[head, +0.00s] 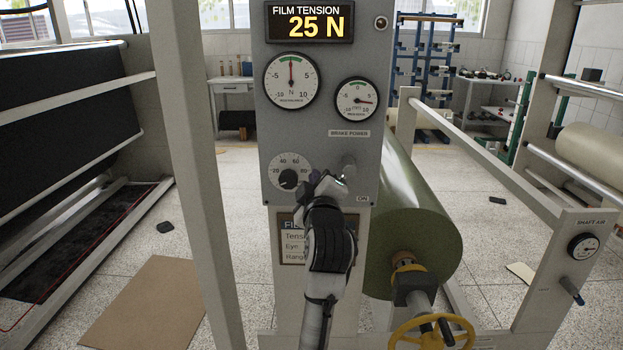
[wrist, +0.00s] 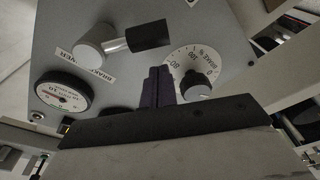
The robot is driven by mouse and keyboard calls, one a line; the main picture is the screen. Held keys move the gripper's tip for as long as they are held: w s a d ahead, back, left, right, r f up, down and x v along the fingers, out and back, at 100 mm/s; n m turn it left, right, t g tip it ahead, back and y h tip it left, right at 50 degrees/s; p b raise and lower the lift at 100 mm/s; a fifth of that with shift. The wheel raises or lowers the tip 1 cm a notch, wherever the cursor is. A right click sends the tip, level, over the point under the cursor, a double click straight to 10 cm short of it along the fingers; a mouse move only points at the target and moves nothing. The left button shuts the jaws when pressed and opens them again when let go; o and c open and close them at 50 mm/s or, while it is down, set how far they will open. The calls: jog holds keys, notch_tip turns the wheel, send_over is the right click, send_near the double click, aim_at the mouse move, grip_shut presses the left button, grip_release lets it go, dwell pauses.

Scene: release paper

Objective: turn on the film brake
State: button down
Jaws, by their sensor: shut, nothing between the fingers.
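The grey control panel (head: 320,100) stands ahead of me, with a "BRAKE POWER" label (head: 349,133) above a switch lever (head: 347,165). An "ON" label (head: 362,198) is below the lever. In the wrist view the lever has a round grey base (wrist: 94,46) and a dark handle (wrist: 149,37) pointing right, towards the dial. My gripper (head: 335,184) is shut and empty in front of the panel, and partly hides the lever's surroundings. In the wrist view its closed fingertips (wrist: 158,88) lie beside the handle; I cannot tell whether they touch it.
A black brake percent knob (head: 288,178) is left of my gripper, close to it. A film tension display (head: 310,22) reads 25 N above two gauges. A green film roll (head: 408,215) and yellow handwheel (head: 432,333) are at right. A frame post (head: 190,130) stands at left.

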jog(key=shift+s+d+f, duration=0.2)
jog(key=shift+d+f, duration=0.15)
jog(key=shift+d, duration=0.15)
jog(key=shift+s+d+f, duration=0.15)
jog(key=shift+d+f, duration=0.2)
jog(key=shift+d, duration=0.15)
jog(key=shift+d+f+n, duration=0.3)
jog(key=shift+f+n, duration=0.05)
jog(key=shift+n, duration=0.45)
jog(key=n+g+b, duration=0.2)
jog(key=n+b, duration=0.5)
jog(key=n, duration=0.6)
send_near(357, 199)
jog(key=shift+w+a+r, duration=0.5)
jog(key=shift+w+r, duration=0.15)
jog(key=shift+w, duration=0.2)
jog(key=shift+w+a+r, duration=0.55)
jog(key=shift+w+r, duration=0.15)
jog(key=shift+w, duration=0.15)
